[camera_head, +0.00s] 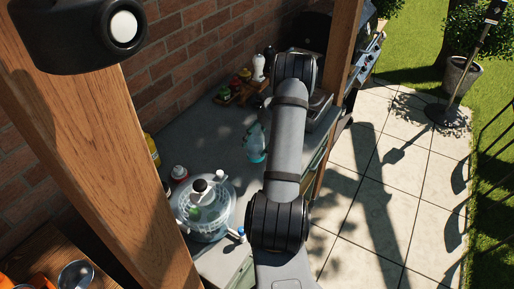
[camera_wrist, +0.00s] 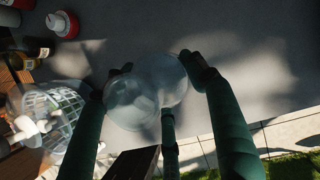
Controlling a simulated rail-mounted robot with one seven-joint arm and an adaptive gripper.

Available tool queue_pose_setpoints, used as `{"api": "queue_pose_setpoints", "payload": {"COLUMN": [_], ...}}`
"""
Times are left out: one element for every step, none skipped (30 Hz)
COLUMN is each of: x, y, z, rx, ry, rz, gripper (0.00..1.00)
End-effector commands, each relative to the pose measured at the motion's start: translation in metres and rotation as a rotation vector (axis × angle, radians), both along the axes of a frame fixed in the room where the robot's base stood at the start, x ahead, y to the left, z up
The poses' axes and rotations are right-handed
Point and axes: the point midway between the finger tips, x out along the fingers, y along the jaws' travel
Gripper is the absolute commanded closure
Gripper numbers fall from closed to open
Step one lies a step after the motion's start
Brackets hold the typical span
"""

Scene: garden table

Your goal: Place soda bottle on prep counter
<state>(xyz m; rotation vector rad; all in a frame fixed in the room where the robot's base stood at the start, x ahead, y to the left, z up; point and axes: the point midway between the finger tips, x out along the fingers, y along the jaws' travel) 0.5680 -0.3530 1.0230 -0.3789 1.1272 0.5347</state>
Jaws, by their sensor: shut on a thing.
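The soda bottle looks like a clear, pale teal bottle (camera_head: 256,145), just left of my arm in the head view. In the wrist view the clear bottle (camera_wrist: 135,103) is between the dark green fingers of my gripper (camera_wrist: 157,72), which is shut on it. I cannot tell whether the bottle touches the counter.
A clear salad spinner (camera_head: 205,212) stands at the counter's near end. A rack of jars (camera_head: 238,88) stands farther back. A wooden post (camera_head: 95,135) rises at left. The middle counter is clear.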

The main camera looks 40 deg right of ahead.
Motion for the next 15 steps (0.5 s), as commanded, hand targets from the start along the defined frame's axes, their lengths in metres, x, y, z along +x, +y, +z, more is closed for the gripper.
{"api": "queue_pose_setpoints", "payload": {"x": [-0.001, -0.001, -0.001, -0.001, -0.001, -0.001, -0.001, -0.001, -0.001, -0.001, -0.001, -0.001, -0.001, -0.001, 0.000], "y": [0.000, 0.001, 0.001, 0.001, 0.001, 0.000, 0.000, 0.000, 0.000, 0.000, 0.000, 0.000, 0.000, 0.000, 0.000], "z": [-0.004, -0.008, -0.013, -0.017, -0.022, -0.026, -0.029, -0.032, -0.034, -0.036, -0.037, -0.037, -0.037, -0.037, -0.037], "rx": [0.002, 0.004, 0.004, 0.004, 0.005, 0.004, 0.003, 0.002, 0.001, 0.001, 0.001, 0.000, 0.000, 0.000, 0.000], "ry": [0.003, 0.003, 0.004, 0.004, 0.003, 0.003, 0.002, 0.002, 0.001, 0.001, 0.001, 0.000, 0.000, 0.000, 0.000], "rz": [0.000, -0.001, -0.001, -0.001, -0.001, -0.001, -0.002, -0.001, -0.001, -0.001, -0.001, 0.000, 0.000, 0.000, 0.000], "gripper": [0.94, 0.94, 0.94, 0.94, 0.94, 0.94, 0.94, 0.94, 0.94, 0.94, 0.94, 0.94, 0.94, 0.94, 0.94]}}
